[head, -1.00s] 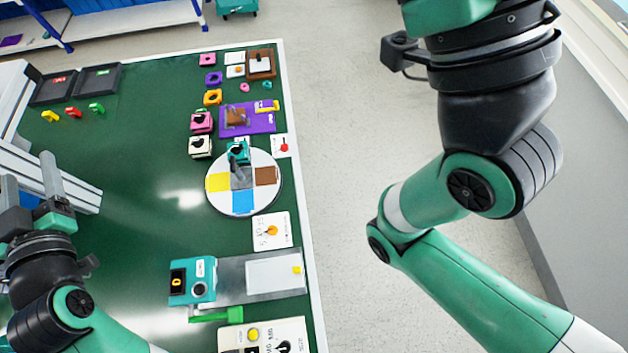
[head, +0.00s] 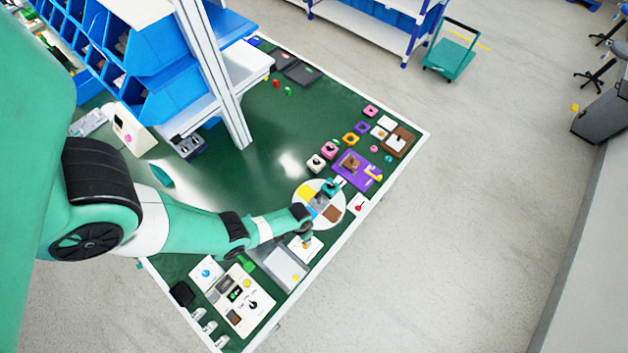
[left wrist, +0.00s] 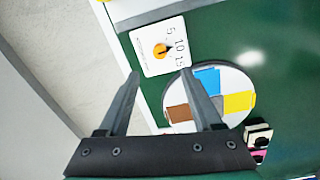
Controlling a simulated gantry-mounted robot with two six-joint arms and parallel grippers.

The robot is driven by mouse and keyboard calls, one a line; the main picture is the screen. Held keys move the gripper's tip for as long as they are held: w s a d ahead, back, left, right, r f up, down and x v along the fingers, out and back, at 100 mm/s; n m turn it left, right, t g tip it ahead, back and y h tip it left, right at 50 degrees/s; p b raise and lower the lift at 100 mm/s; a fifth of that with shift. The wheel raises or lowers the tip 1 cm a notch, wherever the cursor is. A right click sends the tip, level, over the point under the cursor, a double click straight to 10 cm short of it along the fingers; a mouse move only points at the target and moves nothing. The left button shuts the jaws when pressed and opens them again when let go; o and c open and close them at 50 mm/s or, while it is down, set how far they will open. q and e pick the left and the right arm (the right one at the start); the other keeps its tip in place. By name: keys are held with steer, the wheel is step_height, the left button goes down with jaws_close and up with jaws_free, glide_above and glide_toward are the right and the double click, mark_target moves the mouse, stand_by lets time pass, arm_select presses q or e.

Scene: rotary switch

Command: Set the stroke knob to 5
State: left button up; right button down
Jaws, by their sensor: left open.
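The stroke knob is a small orange dial (left wrist: 161,50) on a white square plate (left wrist: 148,62) printed 5, 10, 15 in the left wrist view. Its dark pointer appears to face roughly the 10. In the head view the plate (head: 312,250) is partly covered by my left arm. My left gripper (left wrist: 160,76) is open and empty, its fingertips pointing toward the plate with the knob beyond and between them. In the head view the left gripper (head: 305,232) is over the plate; its fingers are too small to make out. My right gripper is out of view.
A round turntable with coloured sectors (left wrist: 245,82) sits beside the plate. A control panel (head: 240,303) and a grey slide with a white pad (head: 284,268) lie nearer the front. A purple block (head: 357,170) and small coloured parts stand farther back. Green table is clear mid-left.

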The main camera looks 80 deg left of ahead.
arm_select(q)
steer(key=f+b, duration=0.3)
steer(key=f, duration=0.1)
steer(key=f+b, duration=0.6)
steer(key=f, duration=0.1)
steer(key=shift+w+d+f, duration=0.2)
steer(key=shift+d+f, duration=0.05)
steer(key=shift+f, duration=0.05)
steer(key=shift+a+r, duration=0.1)
steer(key=shift+a, duration=0.05)
jaws_close()
